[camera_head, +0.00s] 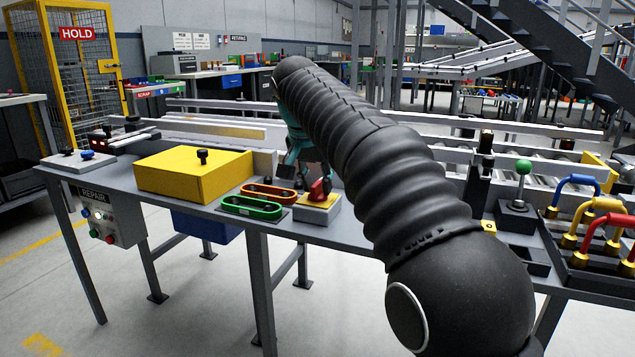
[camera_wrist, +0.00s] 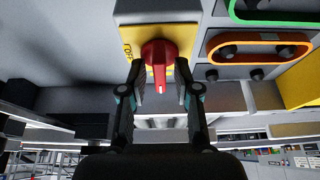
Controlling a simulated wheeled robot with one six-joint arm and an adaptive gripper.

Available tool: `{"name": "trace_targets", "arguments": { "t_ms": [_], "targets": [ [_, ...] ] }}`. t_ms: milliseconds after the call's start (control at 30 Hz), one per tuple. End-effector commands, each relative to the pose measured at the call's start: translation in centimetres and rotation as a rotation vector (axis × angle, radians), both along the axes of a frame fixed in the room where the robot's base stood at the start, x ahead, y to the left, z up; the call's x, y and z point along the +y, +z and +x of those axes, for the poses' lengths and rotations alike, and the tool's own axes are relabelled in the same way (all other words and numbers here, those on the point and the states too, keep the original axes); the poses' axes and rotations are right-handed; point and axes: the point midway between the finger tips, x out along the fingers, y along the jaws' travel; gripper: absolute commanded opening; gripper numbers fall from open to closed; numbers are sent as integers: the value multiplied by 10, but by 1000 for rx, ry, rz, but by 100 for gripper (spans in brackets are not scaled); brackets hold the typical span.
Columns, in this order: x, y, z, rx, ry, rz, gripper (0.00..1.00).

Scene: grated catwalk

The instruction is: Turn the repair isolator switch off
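The isolator switch is a red rotary knob (camera_head: 319,190) on a yellow plate (camera_head: 312,203) atop a small grey box at the table's front edge. In the wrist view the red knob (camera_wrist: 158,53) carries a white mark at its lower end, and lettering, partly hidden, stands at the plate's left edge. My gripper (camera_wrist: 160,66) is open, with one finger on each side of the knob. I cannot tell whether the fingers touch it. In the head view my gripper (camera_head: 318,174) comes down onto the knob from behind, partly hidden by my arm.
Red-orange (camera_head: 268,193) and green (camera_head: 251,207) oval frames lie just left of the switch box. A yellow box (camera_head: 195,175) with a black knob stands further left. A REPAIR panel (camera_head: 106,218) hangs at the table's front.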

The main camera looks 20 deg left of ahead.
Motion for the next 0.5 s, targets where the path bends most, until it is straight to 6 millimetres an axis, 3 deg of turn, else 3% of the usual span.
{"name": "trace_targets", "arguments": {
  "t_ms": [33, 100, 500],
  "targets": [
    [0, 0, 0, 0, 0, 0, 12],
    [0, 0, 0, 0, 0, 0, 0],
    [-1, 1, 0, 0, 31, 0, 0]
  ]
}}
